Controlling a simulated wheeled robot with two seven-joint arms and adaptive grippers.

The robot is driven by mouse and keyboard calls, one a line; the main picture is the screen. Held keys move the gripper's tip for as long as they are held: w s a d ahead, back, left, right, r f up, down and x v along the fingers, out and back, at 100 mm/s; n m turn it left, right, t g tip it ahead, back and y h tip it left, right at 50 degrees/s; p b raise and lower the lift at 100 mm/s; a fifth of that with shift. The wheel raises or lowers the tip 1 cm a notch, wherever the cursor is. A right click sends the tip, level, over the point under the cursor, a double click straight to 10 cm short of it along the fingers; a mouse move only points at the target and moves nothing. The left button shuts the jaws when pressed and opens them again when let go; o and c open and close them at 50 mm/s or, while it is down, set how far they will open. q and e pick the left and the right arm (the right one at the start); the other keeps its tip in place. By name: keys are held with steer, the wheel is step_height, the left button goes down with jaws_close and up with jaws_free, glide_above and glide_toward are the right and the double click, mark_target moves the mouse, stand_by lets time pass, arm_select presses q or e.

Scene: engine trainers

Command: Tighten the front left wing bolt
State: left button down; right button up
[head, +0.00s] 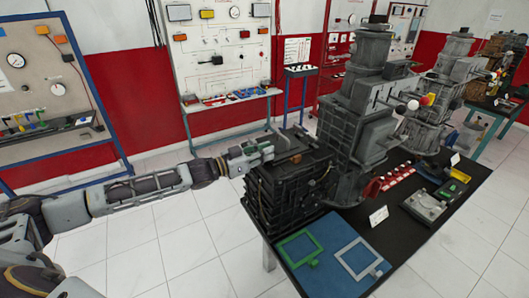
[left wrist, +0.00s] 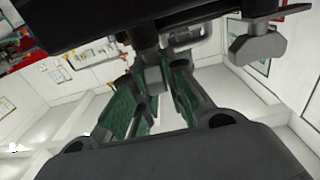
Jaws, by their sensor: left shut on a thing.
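The black ribbed engine block (head: 285,190) stands on the left end of the dark table. My left gripper (head: 262,153) reaches in from the left to its upper left edge. In the left wrist view the green-padded fingers (left wrist: 152,95) are closed around a grey wing bolt (left wrist: 152,75) under a dark overhanging edge (left wrist: 100,22); its upper part is partly hidden. A second grey wing bolt (left wrist: 258,45) hangs from the same edge to the right, apart from the fingers. How far either bolt is screwed in cannot be told. My right gripper is out of view.
The table (head: 395,245) also bears a tall grey engine (head: 360,100), a blue mat (head: 340,255) with a green frame (head: 300,248) and a grey frame (head: 357,256), and red parts (head: 390,180). Floor left of the table is clear.

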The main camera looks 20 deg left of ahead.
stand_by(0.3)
arm_select(q)
steer(key=c, duration=1.4)
jaws_free()
steer(key=shift+c, duration=0.2)
steer(key=shift+s+a, duration=0.2)
steer(key=shift+v, duration=2.75)
steer(key=shift+s+a, duration=0.35)
steer(key=shift+s, duration=0.15)
steer(key=shift+s+a, duration=0.4)
steer(key=shift+s+a+f, duration=0.1)
steer(key=shift+s+a, duration=0.05)
steer(key=shift+s, duration=0.05)
steer(key=shift+v, duration=1.05)
